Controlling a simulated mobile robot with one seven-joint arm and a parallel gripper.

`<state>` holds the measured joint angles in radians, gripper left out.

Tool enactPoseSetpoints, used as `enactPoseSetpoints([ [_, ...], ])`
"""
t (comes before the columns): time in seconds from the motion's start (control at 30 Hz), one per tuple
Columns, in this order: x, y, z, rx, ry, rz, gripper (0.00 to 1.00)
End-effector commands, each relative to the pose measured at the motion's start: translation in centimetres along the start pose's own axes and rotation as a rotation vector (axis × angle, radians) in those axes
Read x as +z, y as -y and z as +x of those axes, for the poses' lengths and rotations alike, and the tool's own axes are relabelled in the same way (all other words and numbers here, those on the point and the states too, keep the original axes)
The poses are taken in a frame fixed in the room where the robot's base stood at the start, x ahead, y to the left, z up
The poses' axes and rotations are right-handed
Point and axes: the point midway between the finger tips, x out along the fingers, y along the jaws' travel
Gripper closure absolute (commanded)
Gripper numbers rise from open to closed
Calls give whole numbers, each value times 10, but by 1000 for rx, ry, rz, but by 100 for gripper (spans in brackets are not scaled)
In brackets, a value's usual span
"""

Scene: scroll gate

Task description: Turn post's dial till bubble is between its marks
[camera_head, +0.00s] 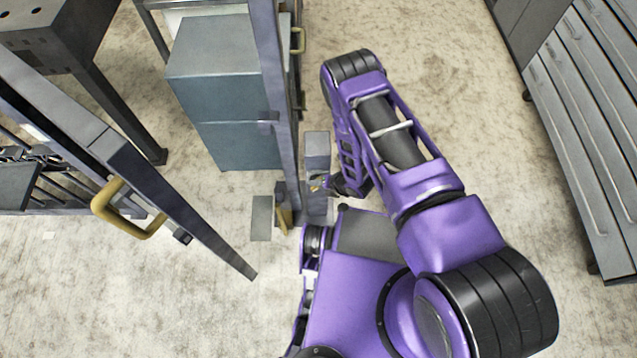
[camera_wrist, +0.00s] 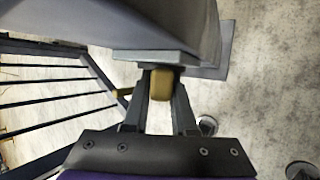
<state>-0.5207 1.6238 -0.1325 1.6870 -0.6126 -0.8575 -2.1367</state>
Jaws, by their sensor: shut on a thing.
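The grey post (camera_head: 317,150) stands upright beside the gate frame, left of my arm in the head view. In the wrist view the post's grey body (camera_wrist: 160,28) fills the top middle. My gripper (camera_head: 326,185) is at the post's near side. In the wrist view my gripper's fingers (camera_wrist: 161,88) are shut on a yellow block-like part, seemingly the dial (camera_wrist: 162,84), just below a grey plate edge. The dial's face is hidden. No bubble or marks can be made out in either view.
An open gate leaf with a yellow handle (camera_head: 128,212) stands at left. A blue-grey cabinet (camera_head: 228,95) is behind the gate frame (camera_head: 275,90). Grey drawers (camera_head: 590,130) line the right side. Floor between the arm and drawers is clear.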

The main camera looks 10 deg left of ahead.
Motion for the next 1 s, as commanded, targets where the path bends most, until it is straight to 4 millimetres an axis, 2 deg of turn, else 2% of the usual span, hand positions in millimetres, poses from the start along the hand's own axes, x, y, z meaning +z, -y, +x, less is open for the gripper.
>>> enactPoseSetpoints([
  [0.47,0,1,0,50,1,21,100],
  [1.0,-1,3,0,431,2,181,100],
])
